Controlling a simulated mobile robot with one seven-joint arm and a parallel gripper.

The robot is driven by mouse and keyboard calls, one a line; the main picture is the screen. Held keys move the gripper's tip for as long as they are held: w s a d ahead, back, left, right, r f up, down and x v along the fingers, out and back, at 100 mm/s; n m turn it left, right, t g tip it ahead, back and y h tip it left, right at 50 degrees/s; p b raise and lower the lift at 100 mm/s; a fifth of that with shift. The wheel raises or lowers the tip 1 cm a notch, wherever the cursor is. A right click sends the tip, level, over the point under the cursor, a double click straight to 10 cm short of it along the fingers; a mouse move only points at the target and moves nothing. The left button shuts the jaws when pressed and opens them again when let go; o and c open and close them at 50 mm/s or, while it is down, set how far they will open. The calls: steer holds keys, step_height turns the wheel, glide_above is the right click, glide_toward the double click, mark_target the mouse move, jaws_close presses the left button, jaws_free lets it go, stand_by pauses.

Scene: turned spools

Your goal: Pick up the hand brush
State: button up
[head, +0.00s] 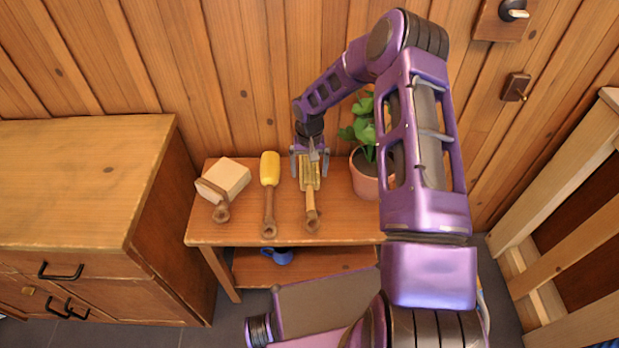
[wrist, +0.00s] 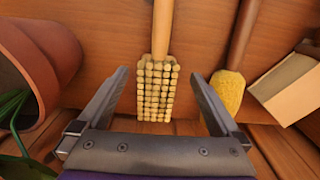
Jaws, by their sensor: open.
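The hand brush (head: 312,197) lies on the small wooden table with its brown handle toward the front edge. Its head carries rows of pale yellow bristle tufts, which show clearly in the wrist view (wrist: 157,92). My gripper (head: 310,165) is over the bristle end in the head view and partly hides it. In the wrist view my gripper (wrist: 157,76) is open, with one finger on each side of the bristle head and visible gaps between. Nothing is held.
A yellow-headed tool (head: 269,170) lies just left of the brush. A pale block with a brown handle (head: 227,179) is farther left. A potted plant (head: 366,175) stands close on the right. The table (head: 240,232) backs onto a plank wall; a cabinet (head: 80,190) stands left.

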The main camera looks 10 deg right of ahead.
mark_target(310, 184)
steer(key=shift+d+f, duration=0.1)
steer(key=shift+f, duration=3.5)
steer(key=shift+c, duration=0.3)
